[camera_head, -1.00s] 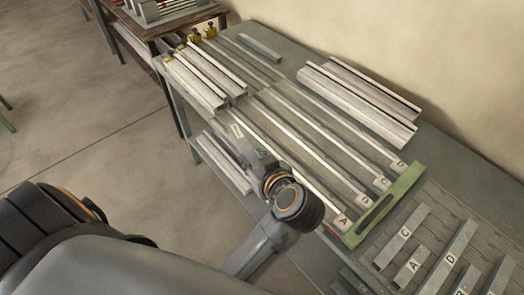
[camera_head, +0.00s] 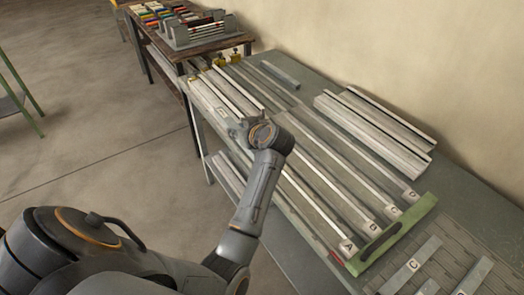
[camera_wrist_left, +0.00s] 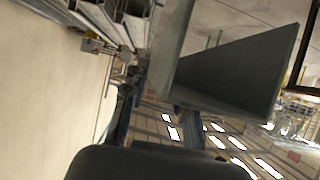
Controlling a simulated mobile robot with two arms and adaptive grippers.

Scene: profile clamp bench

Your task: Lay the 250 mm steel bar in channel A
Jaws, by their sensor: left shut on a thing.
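My left gripper (camera_head: 240,127) is shut on a grey steel bar (camera_head: 222,112), whose light label is too small to read. The bar is mostly hidden by the gripper and wrist in the head view. In the left wrist view the bar (camera_wrist_left: 235,75) shows large and close, as a dark grey block. The gripper is over the left, far part of the profiles; I cannot tell whether the bar touches them. Channel A (camera_head: 320,219) runs from there to its label at the near end, beside channels B, C and D. My right gripper is not in view.
A green end piece (camera_head: 395,235) crosses the near channel ends. Labelled bars (camera_head: 412,265) lie on a slotted grey board at the lower right. Pale profiles (camera_head: 375,130) are stacked near the wall. Yellow clamps (camera_head: 220,60) stand at the far end.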

